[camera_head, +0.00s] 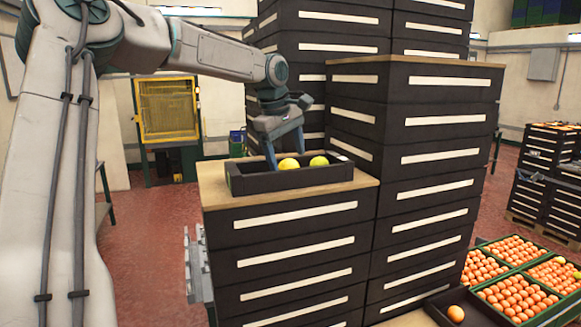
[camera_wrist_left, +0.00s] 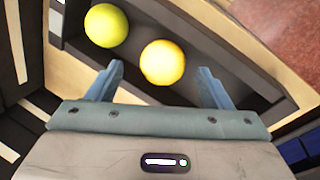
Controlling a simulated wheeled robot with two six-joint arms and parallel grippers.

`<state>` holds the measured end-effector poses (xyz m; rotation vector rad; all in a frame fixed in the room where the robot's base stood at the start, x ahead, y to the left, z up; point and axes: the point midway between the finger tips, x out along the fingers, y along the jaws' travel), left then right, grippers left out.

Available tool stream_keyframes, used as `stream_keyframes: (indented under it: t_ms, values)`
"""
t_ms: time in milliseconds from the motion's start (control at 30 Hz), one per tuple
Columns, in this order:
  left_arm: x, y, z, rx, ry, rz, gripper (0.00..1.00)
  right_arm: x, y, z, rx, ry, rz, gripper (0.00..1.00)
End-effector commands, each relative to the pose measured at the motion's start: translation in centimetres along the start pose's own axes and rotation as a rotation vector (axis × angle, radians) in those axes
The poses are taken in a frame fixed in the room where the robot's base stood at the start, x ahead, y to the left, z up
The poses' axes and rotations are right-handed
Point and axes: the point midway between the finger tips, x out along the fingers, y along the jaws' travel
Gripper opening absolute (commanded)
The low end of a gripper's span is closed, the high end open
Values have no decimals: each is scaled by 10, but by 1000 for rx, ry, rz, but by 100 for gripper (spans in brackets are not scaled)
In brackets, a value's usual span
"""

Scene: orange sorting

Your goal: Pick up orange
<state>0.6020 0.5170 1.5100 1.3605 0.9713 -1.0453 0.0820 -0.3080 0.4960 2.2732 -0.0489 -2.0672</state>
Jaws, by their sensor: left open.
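A yellow-orange fruit (camera_head: 288,164) lies in a dark tray (camera_head: 300,181) on top of a lower drawer stack. A yellow-green fruit (camera_head: 319,161) lies to its right in the same tray. My left gripper (camera_head: 287,155) is open above the tray, its fingers pointing down near the yellow-orange fruit. In the left wrist view the yellow-orange fruit (camera_wrist_left: 162,62) shows between the two open fingertips (camera_wrist_left: 161,70), with nothing gripped. The yellow-green fruit (camera_wrist_left: 106,25) is farther off at upper left. A single orange (camera_head: 456,314) lies in another dark tray at lower right. My right gripper is out of view.
A taller drawer stack (camera_head: 430,150) stands directly right of the tray, with another stack behind. Green crates (camera_head: 482,243) full of oranges are at lower right. A yellow-framed cabinet (camera_head: 166,108) stands at the back left. Open red floor (camera_head: 150,220) lies left of the stack.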

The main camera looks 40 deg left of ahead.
Motion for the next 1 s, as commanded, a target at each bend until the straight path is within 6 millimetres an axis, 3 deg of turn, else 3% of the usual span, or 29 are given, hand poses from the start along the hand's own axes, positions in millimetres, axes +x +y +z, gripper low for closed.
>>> stream_keyframes:
  t_ms: [33, 167, 467, 733, 1000]
  values:
    - [2, 0, 2, 1, -2, -4, 74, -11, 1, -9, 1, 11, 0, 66]
    - [20, 0, 1, -1, 0, 0, 74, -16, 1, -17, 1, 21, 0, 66]
    - [28, 0, 1, 0, 1, 3, 74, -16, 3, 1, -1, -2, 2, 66]
    - [28, 0, 1, 0, 1, 3, 24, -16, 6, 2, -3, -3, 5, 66]
    - [27, 0, 1, 0, 1, 4, 24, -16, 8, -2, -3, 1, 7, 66]
